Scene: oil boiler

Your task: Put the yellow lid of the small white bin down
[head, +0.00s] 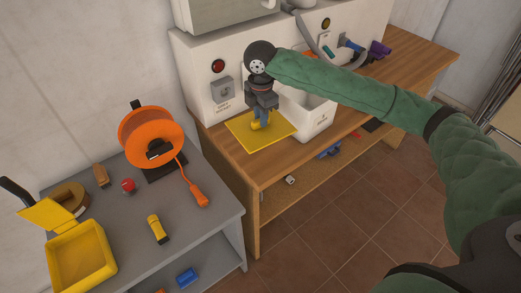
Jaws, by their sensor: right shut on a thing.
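The yellow lid (244,136) is a flat square plate with a raised yellow grip in its middle. It lies level at the front left of the wooden bench, on it or just above it; I cannot tell which. My right gripper (261,121) points down and is shut on the lid's grip. The small white bin (312,118) stands on the bench just right of the lid, partly hidden behind my right arm. Its top is open. My left gripper is not in view.
The wooden bench (218,135) carries a white boiler unit (190,70) behind the lid. A grey table (215,222) on the left holds an orange cable reel (135,128), a yellow box (80,262) with its lid raised, and a yellow flashlight (157,229). Tiled floor (330,215) is clear in front.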

